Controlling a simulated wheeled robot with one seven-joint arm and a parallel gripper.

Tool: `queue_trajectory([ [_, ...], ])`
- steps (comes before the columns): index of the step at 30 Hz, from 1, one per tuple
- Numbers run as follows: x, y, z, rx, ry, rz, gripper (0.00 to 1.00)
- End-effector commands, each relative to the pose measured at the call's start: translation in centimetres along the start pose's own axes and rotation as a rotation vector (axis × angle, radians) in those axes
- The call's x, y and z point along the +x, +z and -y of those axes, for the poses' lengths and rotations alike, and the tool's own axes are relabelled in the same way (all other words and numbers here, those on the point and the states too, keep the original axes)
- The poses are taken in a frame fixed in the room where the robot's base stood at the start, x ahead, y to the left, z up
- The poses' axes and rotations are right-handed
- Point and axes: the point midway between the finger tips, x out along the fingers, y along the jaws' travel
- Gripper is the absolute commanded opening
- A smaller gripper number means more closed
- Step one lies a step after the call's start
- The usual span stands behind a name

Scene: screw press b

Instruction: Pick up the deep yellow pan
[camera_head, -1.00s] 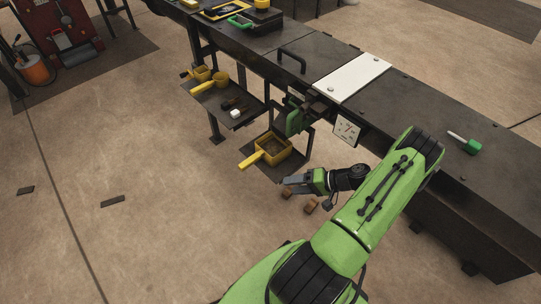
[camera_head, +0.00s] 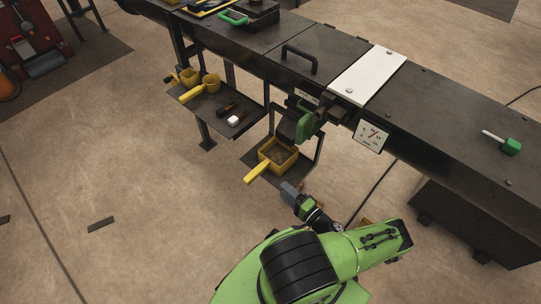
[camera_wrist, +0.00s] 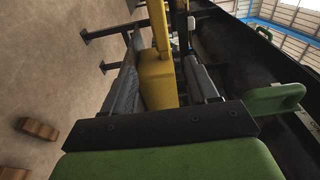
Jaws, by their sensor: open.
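The deep yellow pan (camera_head: 278,157), a square pan with a long straight handle, sits on a low dark shelf below the green press part. Its inside looks brownish. My gripper (camera_head: 289,189) is just below and right of the pan, apart from it in the picture. In the wrist view, my open gripper (camera_wrist: 160,88) has a finger on either side of a yellow body with an upright yellow bar, seemingly the pan (camera_wrist: 157,82). I cannot tell how far in front of the fingers it is.
A side shelf (camera_head: 246,125) holds smaller yellow pans (camera_head: 211,82), dark pieces and a white block. The long dark bench (camera_head: 440,112) runs along the right, with a gauge plate (camera_head: 371,136) on its side. Brown blocks (camera_wrist: 37,129) lie on the floor. Floor at left is mostly clear.

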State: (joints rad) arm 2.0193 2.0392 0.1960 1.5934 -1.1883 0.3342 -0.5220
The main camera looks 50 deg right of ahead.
Motion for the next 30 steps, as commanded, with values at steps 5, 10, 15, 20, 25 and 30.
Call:
queue_trajectory([
  [5, 4.7, 0.2, -0.1, 0.001, -0.001, 0.007, 0.58],
  [10, 8.1, 0.1, -0.1, 0.0, 0.001, 0.006, 0.58],
  [15, 10.2, 0.1, 0.0, 0.0, 0.0, 0.006, 0.58],
  [20, 13.2, -0.1, 0.1, 0.0, 0.0, 0.007, 0.58],
  [25, 14.1, -0.2, 0.2, 0.001, 0.002, 0.005, 0.58],
  [30, 14.1, -0.2, 0.3, 0.001, 0.002, 0.005, 0.51],
])
